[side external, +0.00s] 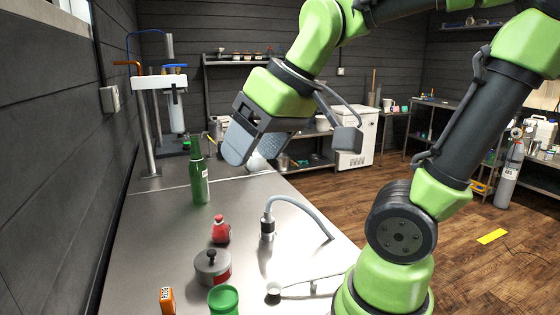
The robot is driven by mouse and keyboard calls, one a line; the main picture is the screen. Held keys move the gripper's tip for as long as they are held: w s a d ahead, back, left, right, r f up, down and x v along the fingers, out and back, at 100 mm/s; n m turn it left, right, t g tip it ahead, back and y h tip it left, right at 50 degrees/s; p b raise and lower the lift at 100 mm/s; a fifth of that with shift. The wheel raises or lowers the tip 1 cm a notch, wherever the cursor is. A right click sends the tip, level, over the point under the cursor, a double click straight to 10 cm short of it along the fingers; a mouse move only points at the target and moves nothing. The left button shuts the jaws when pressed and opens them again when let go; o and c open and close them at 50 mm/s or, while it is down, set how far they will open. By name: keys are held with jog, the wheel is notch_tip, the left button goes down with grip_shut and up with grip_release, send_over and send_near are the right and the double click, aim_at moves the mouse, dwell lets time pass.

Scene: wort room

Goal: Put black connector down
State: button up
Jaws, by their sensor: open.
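A connector (267,229) with a black band and silver parts stands upright on the steel table (160,225). A grey hose (303,205) rises from its top and arcs right, down to the table's right side. My gripper (254,147) is above and behind it, over the far part of the table, tilted down to the left. It is open, with grey pads, and clearly apart from the connector. No held object shows between the pads, though the gap is partly hidden by the near pad.
A green bottle (198,178) stands below left of my gripper. A red bottle (221,231), a grey lidded pot (212,266), an orange box (167,300), a green cup (223,299) and a pale fitting (274,289) crowd the near table. The table's left side is clear.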

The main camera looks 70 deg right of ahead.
jog(key=shift+m+t+y, duration=0.5)
jog(key=shift+m, duration=0.3)
jog(key=s+a, duration=0.2)
jog(key=s, duration=0.1)
jog(key=s+f, duration=0.1)
jog(key=shift+s+a, duration=0.25)
jog(key=shift+a, duration=0.15)
